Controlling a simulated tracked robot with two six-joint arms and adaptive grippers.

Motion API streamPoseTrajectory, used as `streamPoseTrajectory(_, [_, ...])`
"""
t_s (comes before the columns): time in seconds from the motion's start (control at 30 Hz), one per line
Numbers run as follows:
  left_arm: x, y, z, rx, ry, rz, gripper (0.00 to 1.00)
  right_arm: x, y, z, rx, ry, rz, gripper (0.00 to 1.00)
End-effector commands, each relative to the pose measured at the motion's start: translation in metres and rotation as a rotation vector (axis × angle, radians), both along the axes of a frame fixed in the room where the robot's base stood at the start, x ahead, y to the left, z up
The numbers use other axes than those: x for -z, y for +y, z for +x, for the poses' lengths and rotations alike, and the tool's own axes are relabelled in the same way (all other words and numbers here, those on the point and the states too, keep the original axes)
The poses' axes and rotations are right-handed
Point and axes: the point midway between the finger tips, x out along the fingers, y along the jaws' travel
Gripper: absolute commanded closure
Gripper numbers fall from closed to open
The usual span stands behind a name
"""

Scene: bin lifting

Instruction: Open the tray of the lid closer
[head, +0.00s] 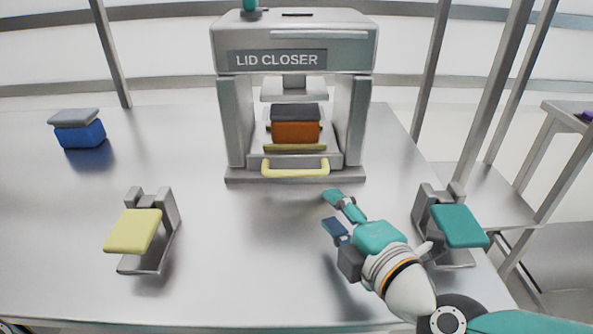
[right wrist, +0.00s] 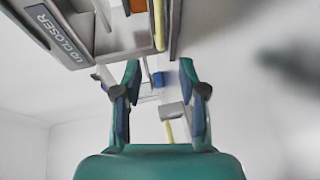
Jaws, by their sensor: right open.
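The lid closer (head: 291,60) is a grey machine at the back middle of the table; it also shows at the upper left of the right wrist view (right wrist: 75,40). Its tray (head: 255,163) has a yellow handle (head: 295,171) at the front, seen in the right wrist view too (right wrist: 159,25). An orange bin (head: 295,132) with a dark grey lid (head: 295,112) sits inside the machine. My right gripper (head: 333,211) is open and empty above the table, in front and to the right of the handle, apart from it. My left gripper is not in view.
A blue bin (head: 80,134) with a grey lid (head: 73,115) stands at the back left. A stand with a yellow lid (head: 133,231) is at the front left, and one with a teal lid (head: 459,226) at the right, beside my right arm. The table's middle is clear.

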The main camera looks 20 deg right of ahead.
Motion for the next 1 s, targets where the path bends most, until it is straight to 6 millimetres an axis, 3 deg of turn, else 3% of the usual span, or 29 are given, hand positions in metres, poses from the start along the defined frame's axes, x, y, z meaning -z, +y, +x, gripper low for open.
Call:
streamPoseTrajectory(0.53, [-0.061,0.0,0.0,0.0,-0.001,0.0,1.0,0.009,0.01,0.063,-0.009,0.009,0.002,0.59])
streamPoseTrajectory(0.7, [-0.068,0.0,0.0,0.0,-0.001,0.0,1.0,0.017,0.014,0.091,-0.01,0.006,0.002,0.59])
streamPoseTrajectory(1.0, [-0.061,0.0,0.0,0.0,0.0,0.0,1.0,0.027,0.02,0.136,-0.01,0.001,0.004,0.59])
